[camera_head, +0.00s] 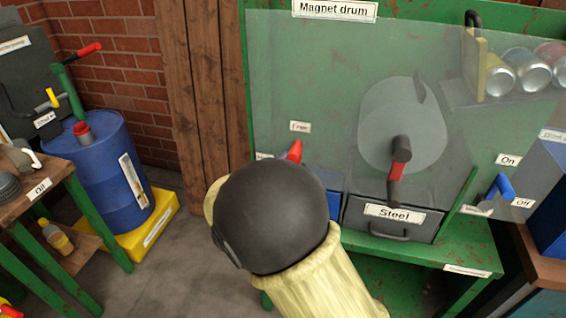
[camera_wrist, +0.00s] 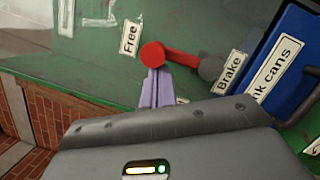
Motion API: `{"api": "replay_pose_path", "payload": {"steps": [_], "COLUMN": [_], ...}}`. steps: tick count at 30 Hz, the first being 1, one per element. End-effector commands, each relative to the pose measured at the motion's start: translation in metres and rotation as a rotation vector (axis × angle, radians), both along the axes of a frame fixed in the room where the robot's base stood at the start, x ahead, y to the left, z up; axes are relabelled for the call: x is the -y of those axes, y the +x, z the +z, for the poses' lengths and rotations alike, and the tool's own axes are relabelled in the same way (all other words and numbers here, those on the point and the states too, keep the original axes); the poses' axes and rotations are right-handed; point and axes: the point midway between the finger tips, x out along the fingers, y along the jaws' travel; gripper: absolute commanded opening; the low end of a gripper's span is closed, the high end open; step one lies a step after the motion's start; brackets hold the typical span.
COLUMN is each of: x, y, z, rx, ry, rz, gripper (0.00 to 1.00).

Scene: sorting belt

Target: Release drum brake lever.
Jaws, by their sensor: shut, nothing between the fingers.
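The drum brake lever (camera_wrist: 183,58) is a red bar with a round red knob at one end and a dark grey pivot at the other. In the wrist view its knob lies beside the Free label (camera_wrist: 130,37), and the Brake label (camera_wrist: 230,72) is by the pivot. My gripper (camera_wrist: 157,72) is shut, its pale purple fingers together and empty, tips right at the knob; I cannot tell whether they touch. In the head view the red lever (camera_head: 295,151) shows below the Free label (camera_head: 300,127), partly hidden by my arm, which also hides the gripper.
A clear panel fronts the green Magnet drum stand (camera_head: 334,9). A Steel bin (camera_head: 393,226) and a crank with red grip (camera_head: 401,149) are right of the lever. A blue bin (camera_wrist: 290,60) is close by. A blue On/Off lever (camera_head: 500,187) is further right.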

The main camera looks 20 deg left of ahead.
Motion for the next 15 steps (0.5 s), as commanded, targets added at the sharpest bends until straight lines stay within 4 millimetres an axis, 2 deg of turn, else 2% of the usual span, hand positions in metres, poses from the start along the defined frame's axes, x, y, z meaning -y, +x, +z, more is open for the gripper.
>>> {"api": "replay_pose_path", "payload": {"steps": [8,15], "x": [-0.003,-0.025], "y": [0.001,0.002], "z": [-0.004,-0.024], "rx": [0.000,0.000], "ry": [-0.001,0.000], "rz": [-0.001,-0.005], "gripper": [0.00,0.00]}}
